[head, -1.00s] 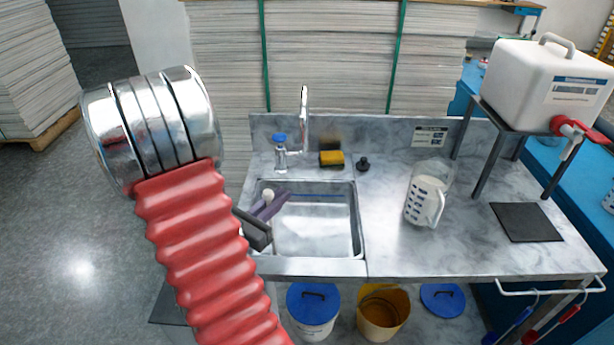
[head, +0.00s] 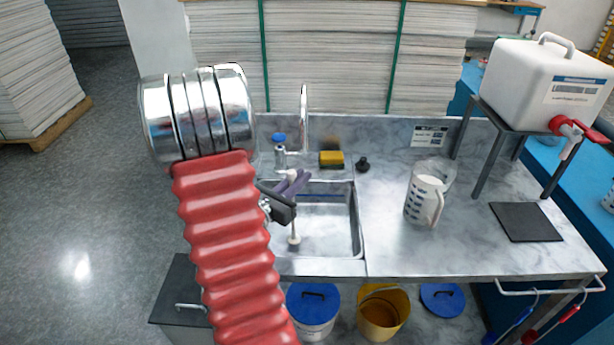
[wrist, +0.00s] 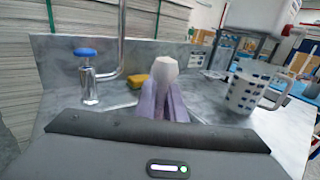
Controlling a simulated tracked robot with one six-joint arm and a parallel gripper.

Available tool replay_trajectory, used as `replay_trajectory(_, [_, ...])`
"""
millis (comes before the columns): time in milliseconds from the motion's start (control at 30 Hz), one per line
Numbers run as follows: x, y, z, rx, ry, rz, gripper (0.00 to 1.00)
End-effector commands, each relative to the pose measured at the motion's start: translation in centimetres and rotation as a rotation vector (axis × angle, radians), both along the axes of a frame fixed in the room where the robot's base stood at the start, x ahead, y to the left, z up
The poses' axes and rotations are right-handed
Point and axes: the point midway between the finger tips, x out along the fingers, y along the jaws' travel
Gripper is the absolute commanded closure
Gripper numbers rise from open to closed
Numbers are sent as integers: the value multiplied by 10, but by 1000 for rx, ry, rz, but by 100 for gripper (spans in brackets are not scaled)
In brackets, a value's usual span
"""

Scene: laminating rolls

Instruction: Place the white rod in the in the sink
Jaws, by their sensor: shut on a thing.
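My gripper (head: 291,186), with purple fingers, is over the left part of the metal sink (head: 335,236). The fingers are shut on the white rod (head: 294,240). In the head view the rod's upper end shows above the fingers and its lower end shows against the sink basin, so it looks about upright. I cannot tell whether its lower end touches the basin floor. In the wrist view the rod's pale end (wrist: 166,66) stands out between the purple fingers (wrist: 164,103). The rod's middle is hidden by the gripper.
A tap with a blue knob (head: 280,139) stands behind the sink, beside a yellow sponge (head: 331,159) and a small black stopper (head: 363,163). A measuring jug (head: 422,205) and a white canister (head: 545,80) on a stand are to the right. The counter between sink and jug is clear.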

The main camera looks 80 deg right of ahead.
Motion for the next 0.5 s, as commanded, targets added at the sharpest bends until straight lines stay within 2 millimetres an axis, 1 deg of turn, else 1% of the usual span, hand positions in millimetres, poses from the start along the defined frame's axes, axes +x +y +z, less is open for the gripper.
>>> replay_trajectory(167, [-5,-9,0,-1,0,-3,100])
replay_trajectory(333, [-14,-32,0,-1,0,-4,100])
replay_trajectory(433, [-13,-33,-9,2,2,-1,100])
replay_trajectory(500, [-13,-32,-11,0,1,0,100])
